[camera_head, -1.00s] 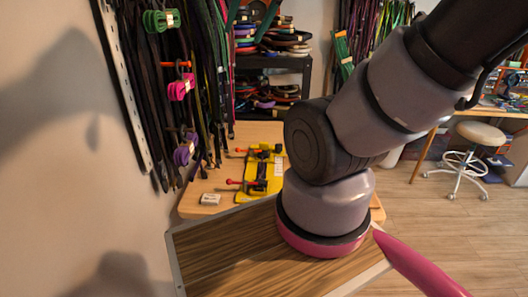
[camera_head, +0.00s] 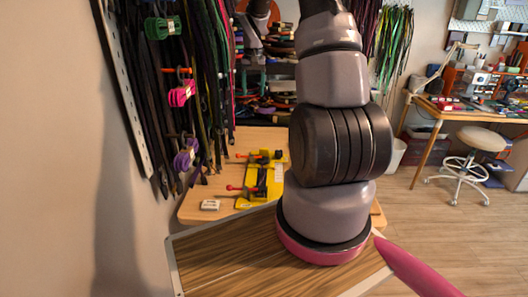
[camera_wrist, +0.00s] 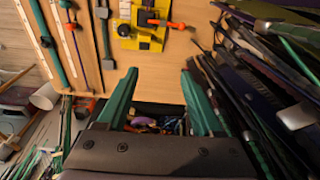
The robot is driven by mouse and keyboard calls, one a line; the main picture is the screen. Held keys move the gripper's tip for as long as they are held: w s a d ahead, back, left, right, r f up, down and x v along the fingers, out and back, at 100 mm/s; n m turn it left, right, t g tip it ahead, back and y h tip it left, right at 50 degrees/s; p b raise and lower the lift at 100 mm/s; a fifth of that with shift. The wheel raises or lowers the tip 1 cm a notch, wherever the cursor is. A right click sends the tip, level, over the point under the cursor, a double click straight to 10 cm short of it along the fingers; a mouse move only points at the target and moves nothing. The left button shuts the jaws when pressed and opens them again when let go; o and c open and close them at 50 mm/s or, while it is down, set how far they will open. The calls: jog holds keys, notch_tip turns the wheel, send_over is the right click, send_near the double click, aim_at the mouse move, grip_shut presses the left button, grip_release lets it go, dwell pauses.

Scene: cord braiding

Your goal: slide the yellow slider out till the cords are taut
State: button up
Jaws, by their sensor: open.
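A yellow fixture (camera_head: 272,182) with red-handled clamps (camera_head: 243,188) lies on the wooden table, left of my arm in the head view. In the wrist view part of this yellow fixture (camera_wrist: 148,42) shows at the top, beyond my fingers. I cannot tell which part of it is the slider. My gripper (camera_wrist: 160,74) has green fingers, spread apart with nothing between them, and is away from the yellow fixture. Several strips or cords (camera_wrist: 68,45) lie on the wood at the wrist view's upper left. Whether any are taut cannot be told.
A small white block (camera_head: 210,205) lies on the wooden table (camera_head: 200,190) near its left edge. Dark straps and coloured cord bundles (camera_head: 162,27) hang on the left wall. A shelf of coils (camera_head: 270,95) stands behind. A stool (camera_head: 475,140) stands at the right.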

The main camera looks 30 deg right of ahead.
jog(key=g, duration=0.2)
send_over(264, 148)
jog(key=shift+m, duration=0.3)
notch_tip(264, 148, down, 20)
jog(key=shift+r, duration=0.15)
notch_tip(264, 148, down, 11)
